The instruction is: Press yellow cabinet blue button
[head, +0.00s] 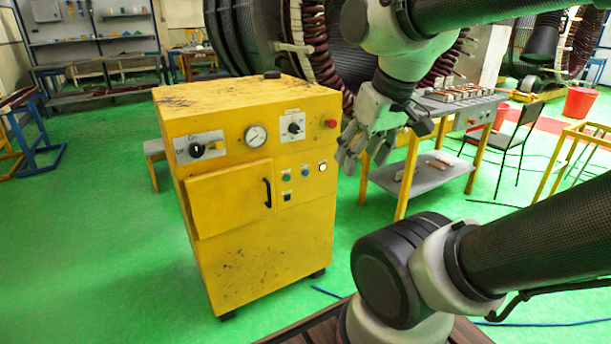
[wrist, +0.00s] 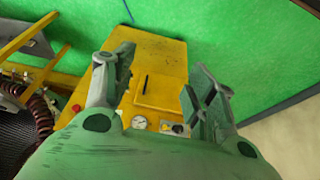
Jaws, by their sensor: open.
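The yellow cabinet (head: 262,245) stands upright left of centre in the head view. Its blue button (head: 305,171) is on the right of the front, between a green button (head: 286,178) and a pale button (head: 322,167). My gripper (head: 350,158) is open and empty, to the right of the cabinet's front in the picture and apart from the blue button. In the wrist view, the cabinet (wrist: 165,60) shows between the spread fingers of my gripper (wrist: 160,65). I cannot make out the blue button there; the left finger covers part of that side.
The cabinet front also carries a gauge (head: 256,136), a knob (head: 295,126), a red button (head: 331,124) and a door handle (head: 267,193). A yellow-legged table (head: 420,178) stands behind my gripper. Green floor (head: 95,230) is clear left of the cabinet.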

